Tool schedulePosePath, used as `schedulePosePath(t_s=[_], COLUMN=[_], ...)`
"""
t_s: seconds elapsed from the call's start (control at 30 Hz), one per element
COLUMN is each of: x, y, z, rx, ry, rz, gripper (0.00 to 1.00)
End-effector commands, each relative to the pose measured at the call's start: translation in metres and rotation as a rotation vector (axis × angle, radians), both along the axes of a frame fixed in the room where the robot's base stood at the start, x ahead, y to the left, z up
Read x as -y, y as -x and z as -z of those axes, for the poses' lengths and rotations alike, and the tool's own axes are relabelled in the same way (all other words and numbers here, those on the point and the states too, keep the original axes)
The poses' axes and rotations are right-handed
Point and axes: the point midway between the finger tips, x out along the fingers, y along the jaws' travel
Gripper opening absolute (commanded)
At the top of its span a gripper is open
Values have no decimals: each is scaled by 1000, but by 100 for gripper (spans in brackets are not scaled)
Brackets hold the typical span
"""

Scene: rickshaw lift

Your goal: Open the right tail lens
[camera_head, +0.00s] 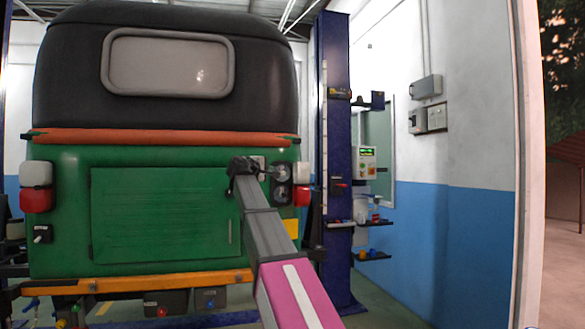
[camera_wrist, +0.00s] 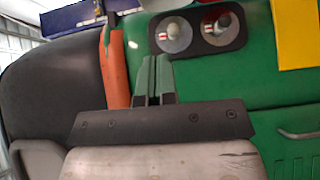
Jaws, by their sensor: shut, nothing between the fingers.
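The right tail lamp is on the right of the green rickshaw's rear. Its dark housing (camera_head: 281,184) is exposed, with two round bulb sockets; they also show in the wrist view (camera_wrist: 198,33). The lens, with a white part (camera_head: 302,173) and a red part (camera_head: 301,196), stands out to the right of the housing, swung open. In the wrist view the lens is mostly out of frame at the top. My gripper (camera_wrist: 155,75) is shut and empty, its fingertips pointing toward the housing, apparently just short of it. In the head view my gripper (camera_head: 243,170) is left of the housing.
The left tail lamp (camera_head: 36,187) has its lens closed. A green rear door (camera_head: 160,213) and an orange bumper (camera_head: 140,284) lie left of and below my arm. A blue lift post (camera_head: 336,150) stands close to the right. A yellow plate (camera_head: 291,229) is below the lamp.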

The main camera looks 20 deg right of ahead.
Motion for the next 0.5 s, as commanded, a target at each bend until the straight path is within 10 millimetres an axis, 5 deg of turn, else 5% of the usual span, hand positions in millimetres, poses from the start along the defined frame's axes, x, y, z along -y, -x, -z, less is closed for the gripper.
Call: schedulePosePath(t_s=[0.27,0.5], x=[9,40], y=[-8,-35], z=[-15,-15], rx=[7,7], ry=[23,22], rz=[6,7], gripper=[0,0])
